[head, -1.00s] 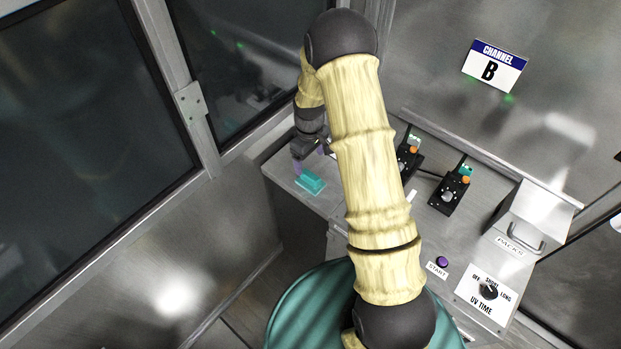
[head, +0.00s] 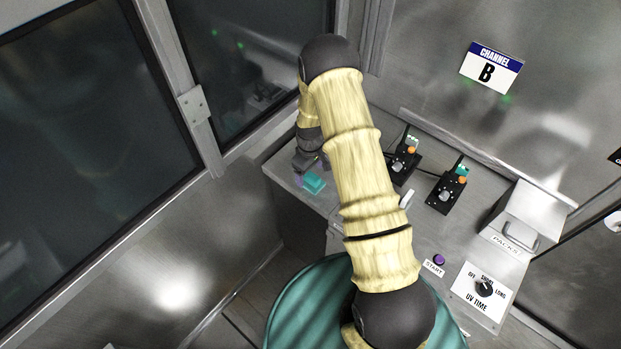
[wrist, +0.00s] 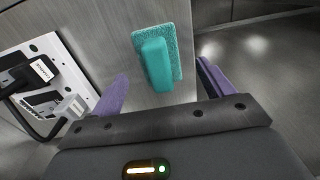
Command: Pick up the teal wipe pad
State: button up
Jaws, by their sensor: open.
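The teal wipe pad (head: 314,183) lies on the left end of the metal bench (head: 345,200). In the wrist view the pad (wrist: 156,60) shows a raised teal grip block on a flat, rough teal base. My gripper (wrist: 160,92) is open, with its two purple fingers pointing toward the pad. The pad's block lies ahead of and between the fingers, and nothing is held. In the head view my gripper (head: 306,172) is low over the pad and partly hidden by my arm.
Two black devices with orange knobs (head: 404,160) (head: 447,190) stand on the bench right of the pad. Farther right are a purple START button (head: 439,259), a UV TIME dial (head: 484,288) and a PACKS box (head: 519,225). A glass-panelled wall (head: 250,70) stands behind left.

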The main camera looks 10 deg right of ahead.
aim_at(310, 175)
jog(key=shift+w+d+f+p, duration=0.1)
jog(key=shift+f+p, duration=0.5)
jog(key=shift+f, duration=1.25)
jog(key=shift+r, duration=0.1)
jog(key=shift+c, duration=0.2)
jog(key=c, duration=1)
